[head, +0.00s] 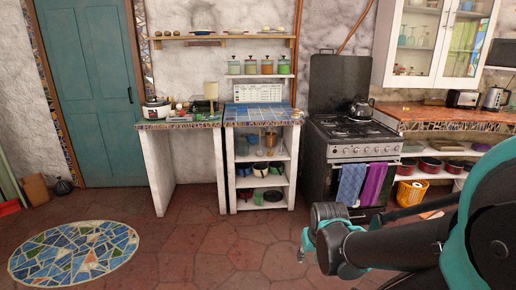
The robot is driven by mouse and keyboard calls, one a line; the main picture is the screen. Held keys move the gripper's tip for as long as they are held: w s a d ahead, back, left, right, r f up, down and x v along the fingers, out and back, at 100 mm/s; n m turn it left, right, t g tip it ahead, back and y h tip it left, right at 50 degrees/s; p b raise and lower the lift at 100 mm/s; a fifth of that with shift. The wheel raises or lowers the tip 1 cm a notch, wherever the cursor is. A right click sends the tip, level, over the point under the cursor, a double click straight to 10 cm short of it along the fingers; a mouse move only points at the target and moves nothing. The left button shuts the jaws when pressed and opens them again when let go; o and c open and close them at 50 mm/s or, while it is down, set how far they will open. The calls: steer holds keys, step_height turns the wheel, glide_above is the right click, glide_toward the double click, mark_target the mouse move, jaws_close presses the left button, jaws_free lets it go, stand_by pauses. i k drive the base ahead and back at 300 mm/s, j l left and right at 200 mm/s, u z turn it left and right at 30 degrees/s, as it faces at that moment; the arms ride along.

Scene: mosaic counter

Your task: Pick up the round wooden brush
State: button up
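I cannot make out a round wooden brush for certain. My dark and teal arm reaches in from the right. Its end (328,240) is in front of the stove, over the floor and well short of the counter. I cannot make out the fingers clearly, nor whether they hold anything.
A white cooker (156,109) and a pale panel (258,92) stand on the counter. Pots fill the shelves below the blue-tiled top (255,115). The black stove (350,140) has a kettle (360,108) on it. Floor with a round mosaic (75,252) is free at left.

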mark_target(295, 115)
steer(key=i, duration=1.9)
steer(key=i+l+u, duration=0.1)
steer(key=i+u, duration=0.15)
steer(key=i, duration=0.3)
steer(key=i+l+u, duration=0.3)
steer(key=i, duration=0.3)
steer(key=j, duration=0.1)
